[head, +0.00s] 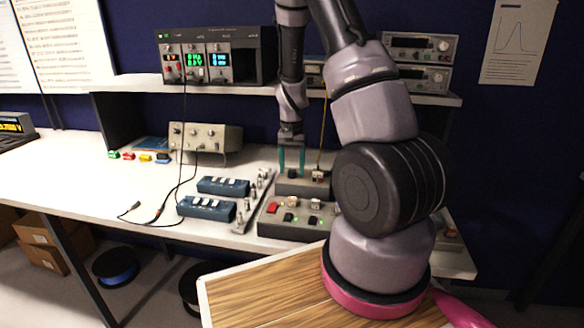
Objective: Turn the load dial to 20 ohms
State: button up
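My gripper (291,171) points straight down over the back part of a grey box (287,188) at the right of the bench. Its two teal fingers are apart, with a gap between them. A small dark knob seems to sit at the fingertips on top of this box; I cannot tell whether the fingers touch it. A second grey box (268,229) in front carries a red switch (272,208), small knobs and green lights. Dial markings are too small to read, so I cannot tell which knob is the load dial or its setting.
Two blue switch boxes (223,186) (207,208) and a metal strip (243,217) lie left of the grey boxes. A beige instrument (205,137) stands behind. A shelf (135,83) with a power supply (217,56) hangs above. Cables cross the bench. The bench's left is mostly clear.

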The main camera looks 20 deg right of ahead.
aim_at(292, 171)
notch_tip(292, 171, up, 11)
dwell(0.6)
jog(key=shift+f, duration=0.1)
